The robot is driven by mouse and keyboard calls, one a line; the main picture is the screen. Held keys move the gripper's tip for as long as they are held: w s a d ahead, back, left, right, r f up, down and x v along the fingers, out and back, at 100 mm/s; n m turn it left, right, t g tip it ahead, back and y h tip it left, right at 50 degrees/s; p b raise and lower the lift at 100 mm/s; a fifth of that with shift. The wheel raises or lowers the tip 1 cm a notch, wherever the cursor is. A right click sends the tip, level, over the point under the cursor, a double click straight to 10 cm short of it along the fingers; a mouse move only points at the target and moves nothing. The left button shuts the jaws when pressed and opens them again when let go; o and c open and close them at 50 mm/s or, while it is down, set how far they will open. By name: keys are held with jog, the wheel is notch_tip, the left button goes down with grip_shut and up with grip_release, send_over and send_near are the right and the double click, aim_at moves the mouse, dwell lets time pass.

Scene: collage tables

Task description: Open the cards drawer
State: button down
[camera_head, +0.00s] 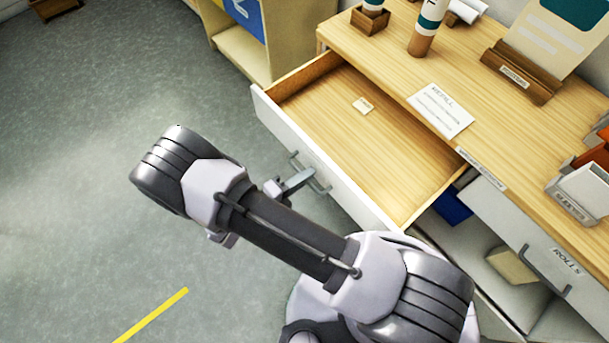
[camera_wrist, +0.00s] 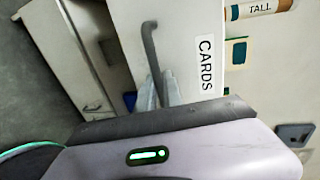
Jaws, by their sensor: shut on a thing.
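The cards drawer (camera_head: 345,190) is pulled well out of the wooden-topped cabinet in the head view, its wooden inside showing. In the wrist view its pale front (camera_wrist: 190,25) carries the label "CARDS" (camera_wrist: 206,65). Its grey bar handle (camera_head: 318,180) also shows in the wrist view (camera_wrist: 150,45). My gripper (camera_head: 300,180) is at the handle, shut on it, and its fingers (camera_wrist: 160,92) are around the bar's lower part in the wrist view.
The "ROLLS" drawer (camera_head: 540,250) is shut to the right, above an open shelf with a blue thing (camera_head: 452,205). A "REFILL" sheet (camera_head: 440,109) and a tube (camera_head: 428,30) are on the countertop. The grey floor (camera_head: 80,180) at left is mostly clear.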

jog(key=c, duration=1.8)
grip_release()
jog(key=p+v, duration=0.3)
jog(key=v, duration=1.4)
jog(key=shift+s+a, duration=0.15)
jog(key=shift+a, duration=0.05)
